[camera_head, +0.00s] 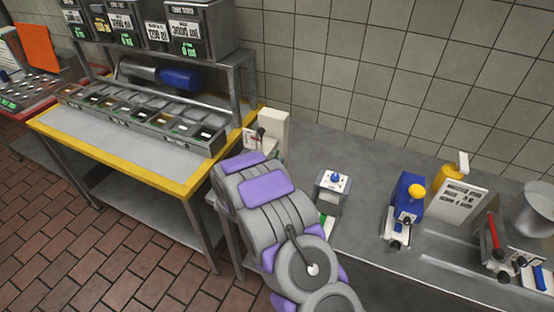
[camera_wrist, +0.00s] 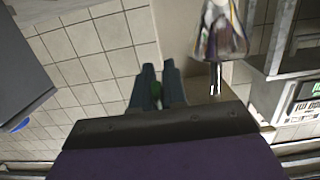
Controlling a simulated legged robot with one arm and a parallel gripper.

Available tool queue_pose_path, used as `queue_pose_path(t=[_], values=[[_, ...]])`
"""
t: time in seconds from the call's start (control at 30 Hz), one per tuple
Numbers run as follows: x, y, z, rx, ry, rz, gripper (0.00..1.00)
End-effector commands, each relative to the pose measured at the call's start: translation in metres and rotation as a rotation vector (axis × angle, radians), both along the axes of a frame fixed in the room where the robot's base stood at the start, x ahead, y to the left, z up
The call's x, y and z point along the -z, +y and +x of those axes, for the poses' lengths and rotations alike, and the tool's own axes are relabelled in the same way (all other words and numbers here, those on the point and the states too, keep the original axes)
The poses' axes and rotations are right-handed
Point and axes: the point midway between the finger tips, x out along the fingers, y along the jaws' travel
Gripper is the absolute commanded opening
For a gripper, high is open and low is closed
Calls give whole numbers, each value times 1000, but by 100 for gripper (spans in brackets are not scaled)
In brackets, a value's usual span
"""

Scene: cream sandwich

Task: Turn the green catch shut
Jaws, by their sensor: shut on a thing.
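My gripper (camera_wrist: 158,70) shows in the wrist view as two dark fingers close together. A small green piece (camera_wrist: 154,92), which looks like the green catch, shows between them, and the gripper is shut on it. The fingers hide most of it, so its turn angle cannot be told. A cream surface (camera_wrist: 178,30) lies just beyond the fingertips. In the head view, my purple and grey arm reaches toward a cream box-shaped device (camera_head: 273,130) at the left end of the grey counter. The arm hides my fingers and the catch there.
A yellow-edged table (camera_head: 120,160) with a row of ingredient bins stands left of the arm. A tiled wall is behind.

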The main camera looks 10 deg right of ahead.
Motion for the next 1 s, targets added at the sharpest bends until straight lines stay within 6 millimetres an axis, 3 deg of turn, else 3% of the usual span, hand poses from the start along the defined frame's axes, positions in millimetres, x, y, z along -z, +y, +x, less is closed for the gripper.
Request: queue_pose_path(t=[0.27, 0.3, 0.5, 0.8, 1.0], values=[[-1, 2, 1, -4, 2, 3, 0], [-1, 2, 1, -4, 2, 3, 16], [-1, 1, 0, -3, 2, 3, 33], [-2, 3, -3, -2, 1, 4, 33], [-7, 22, -26, -7, 2, 4, 33]])
